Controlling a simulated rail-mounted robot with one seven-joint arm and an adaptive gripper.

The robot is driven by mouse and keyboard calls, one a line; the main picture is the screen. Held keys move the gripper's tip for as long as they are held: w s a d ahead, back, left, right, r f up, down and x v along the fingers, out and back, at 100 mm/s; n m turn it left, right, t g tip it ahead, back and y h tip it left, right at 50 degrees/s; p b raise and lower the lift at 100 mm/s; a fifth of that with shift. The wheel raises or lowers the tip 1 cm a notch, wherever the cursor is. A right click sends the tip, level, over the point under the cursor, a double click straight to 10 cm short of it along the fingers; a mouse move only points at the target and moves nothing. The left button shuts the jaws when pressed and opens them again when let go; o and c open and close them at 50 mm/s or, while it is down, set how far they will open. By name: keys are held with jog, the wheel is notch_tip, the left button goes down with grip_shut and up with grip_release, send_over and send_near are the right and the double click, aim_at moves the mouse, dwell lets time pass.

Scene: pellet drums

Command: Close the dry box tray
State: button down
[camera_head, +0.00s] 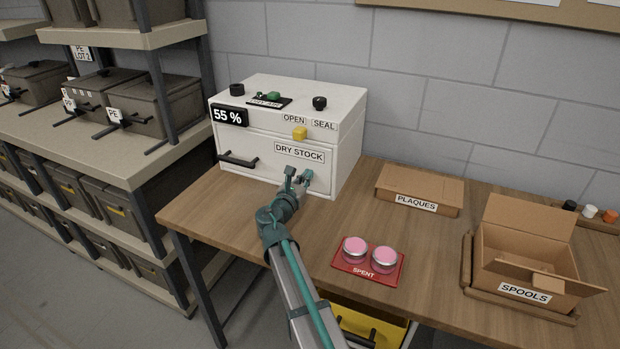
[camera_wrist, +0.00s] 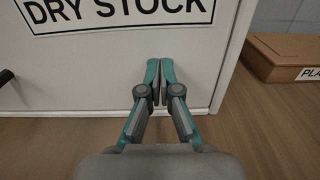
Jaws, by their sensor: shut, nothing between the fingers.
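The white dry box (camera_head: 345,105) stands on the wooden table against the wall. Its tray front (camera_head: 235,143), labelled DRY STOCK, has a dark bar handle (camera_head: 238,160) at its left. The tray front looks about flush with the box; I cannot tell whether a small gap is left. A yellow knob (camera_head: 300,133) sits above the label, below the word OPEN. My gripper (camera_head: 299,175) is shut and empty at the lower right of the tray front. In the wrist view the fingertips (camera_wrist: 160,73) point at the white panel (camera_wrist: 80,75), below the label; contact is unclear.
A red SPENT mat (camera_head: 345,268) with two pink-topped round containers lies to the right of my arm. A PLAQUES box (camera_head: 420,186) and an open SPOOLS carton (camera_head: 525,255) stand further right.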

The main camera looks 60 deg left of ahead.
jog(key=shift+w+a+r, duration=0.15)
jog(key=shift+a+r, duration=0.05)
